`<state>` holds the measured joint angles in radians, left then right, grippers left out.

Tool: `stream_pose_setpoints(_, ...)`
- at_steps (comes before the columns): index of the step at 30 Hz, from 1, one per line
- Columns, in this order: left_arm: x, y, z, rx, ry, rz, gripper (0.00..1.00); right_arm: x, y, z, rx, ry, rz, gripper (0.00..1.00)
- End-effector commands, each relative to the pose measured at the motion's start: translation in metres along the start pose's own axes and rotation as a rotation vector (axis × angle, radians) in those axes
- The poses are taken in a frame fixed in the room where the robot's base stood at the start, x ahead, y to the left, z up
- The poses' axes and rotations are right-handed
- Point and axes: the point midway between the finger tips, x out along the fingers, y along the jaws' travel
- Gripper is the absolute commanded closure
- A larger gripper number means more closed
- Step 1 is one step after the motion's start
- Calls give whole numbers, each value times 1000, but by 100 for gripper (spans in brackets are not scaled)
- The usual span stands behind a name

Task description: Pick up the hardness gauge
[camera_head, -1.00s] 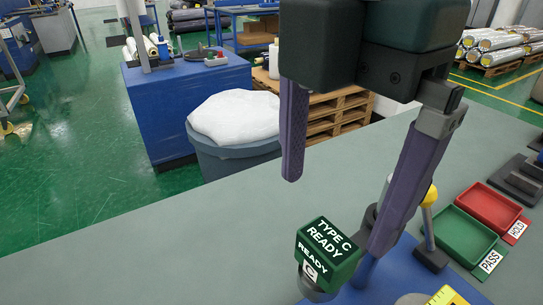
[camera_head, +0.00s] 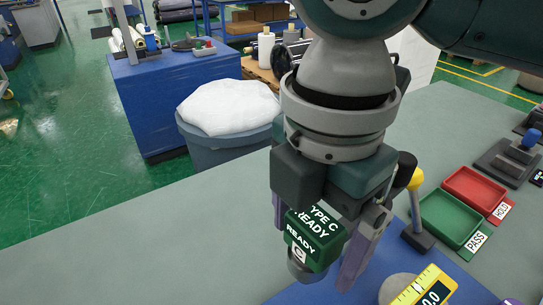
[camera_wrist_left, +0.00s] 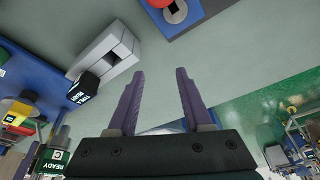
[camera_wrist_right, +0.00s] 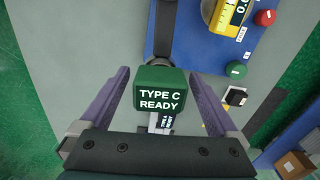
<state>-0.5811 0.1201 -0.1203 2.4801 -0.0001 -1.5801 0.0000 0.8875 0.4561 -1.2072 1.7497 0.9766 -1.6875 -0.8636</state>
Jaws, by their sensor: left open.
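The hardness gauge is a green block (camera_head: 316,240) labelled TYPE C READY on a grey round stem, standing at the blue mat (camera_head: 290,293). It also shows in the right wrist view (camera_wrist_right: 160,92). My right gripper (camera_head: 314,258) is above it, fingers down, one on each side of the block. In the right wrist view my right gripper (camera_wrist_right: 159,75) is open, with a narrow gap beside the block. My left gripper (camera_wrist_left: 160,75) is open and empty in its wrist view, and out of the head view. A READY-labelled green block (camera_wrist_left: 54,158) shows there at lower left.
A yellow-knobbed lever (camera_head: 415,205) stands just right of my right gripper. A yellow display unit (camera_head: 425,290) is at the front. Green PASS (camera_head: 450,218) and red HOLD (camera_head: 475,188) trays lie to the right. The grey bench top at left (camera_head: 130,240) is clear.

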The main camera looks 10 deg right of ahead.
Motion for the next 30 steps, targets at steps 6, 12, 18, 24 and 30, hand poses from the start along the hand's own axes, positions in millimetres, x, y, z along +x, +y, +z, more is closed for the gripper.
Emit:
stream_pose_setpoints(6,0,0,0,0,1,0,50,0,0,0,0,0,0,30)
stream_pose_setpoints(12,0,0,0,0,1,-1,50,0,0,0,0,0,0,53)
stream_pose_setpoints(18,0,0,0,0,1,-1,50,0,0,0,0,0,0,75)
stream_pose_setpoints(24,0,0,-1,0,2,-1,50,0,0,0,0,0,0,98)
stream_pose_setpoints(30,0,0,-1,0,2,-1,50,-1,0,0,0,1,1,100)
